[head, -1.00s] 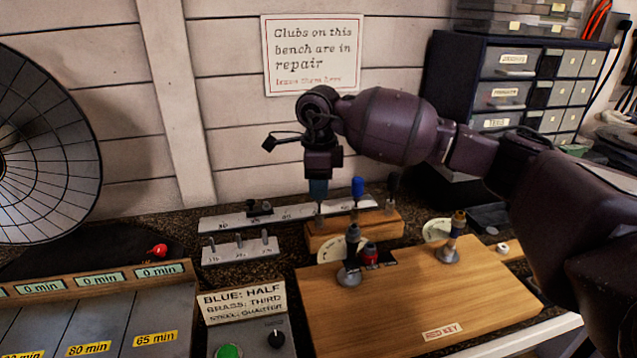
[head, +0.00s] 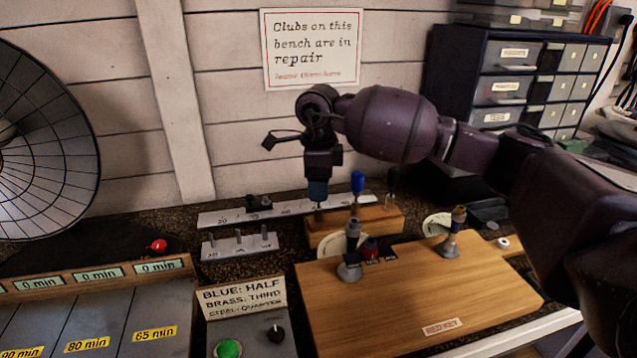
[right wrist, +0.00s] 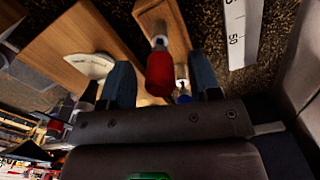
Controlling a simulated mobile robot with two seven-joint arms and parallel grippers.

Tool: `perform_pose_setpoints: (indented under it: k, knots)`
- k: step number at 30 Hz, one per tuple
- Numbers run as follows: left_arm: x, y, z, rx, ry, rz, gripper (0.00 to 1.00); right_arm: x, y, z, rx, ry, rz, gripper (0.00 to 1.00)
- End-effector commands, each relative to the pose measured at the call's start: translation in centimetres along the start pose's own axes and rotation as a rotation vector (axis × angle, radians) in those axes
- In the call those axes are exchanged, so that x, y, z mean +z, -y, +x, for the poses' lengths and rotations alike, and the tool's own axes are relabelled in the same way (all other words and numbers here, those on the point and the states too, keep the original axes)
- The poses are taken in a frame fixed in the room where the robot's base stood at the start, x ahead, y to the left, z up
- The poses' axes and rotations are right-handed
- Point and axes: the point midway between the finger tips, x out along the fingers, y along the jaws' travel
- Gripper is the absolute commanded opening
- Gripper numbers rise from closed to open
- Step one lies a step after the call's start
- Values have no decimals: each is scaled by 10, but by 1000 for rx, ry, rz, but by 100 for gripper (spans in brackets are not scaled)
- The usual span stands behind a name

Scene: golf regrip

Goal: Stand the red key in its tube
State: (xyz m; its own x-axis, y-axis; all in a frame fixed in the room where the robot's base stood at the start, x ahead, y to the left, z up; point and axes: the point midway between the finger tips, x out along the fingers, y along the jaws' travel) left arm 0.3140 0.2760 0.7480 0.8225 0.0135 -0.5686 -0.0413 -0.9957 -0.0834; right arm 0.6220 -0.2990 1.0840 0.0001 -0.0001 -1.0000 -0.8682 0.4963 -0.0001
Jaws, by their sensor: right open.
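The red key (right wrist: 160,75) shows in the right wrist view, with its red handle between the fingers and its metal shaft toward a narrow wooden block. In the head view my gripper hides its handle. My right gripper (head: 318,191) is open over the left end of that wooden block (head: 352,232); it also shows in the right wrist view (right wrist: 163,82). I cannot tell whether the fingers touch the handle. Two small upright stands, one grey-topped (head: 350,262) and one tan-topped (head: 453,238), are on the wooden board (head: 420,290); I cannot tell which is the key's tube. My left gripper is not in view.
A blue-handled key (head: 357,183) and a dark-handled one (head: 393,180) stand close right of my gripper. A "RED KEY" label (head: 441,327) lies on the board's clear front part. A ruler strip (head: 230,216) lies behind.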

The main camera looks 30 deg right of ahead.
Motion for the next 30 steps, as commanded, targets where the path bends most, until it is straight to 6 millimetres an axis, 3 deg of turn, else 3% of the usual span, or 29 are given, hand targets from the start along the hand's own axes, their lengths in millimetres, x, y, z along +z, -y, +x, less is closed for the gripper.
perform_pose_setpoints:
  k: [18,30]
  knots:
    - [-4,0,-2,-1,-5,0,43,0,0,-95,-1,1,0,57]
    - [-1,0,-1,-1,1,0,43,0,0,-108,0,0,0,57]
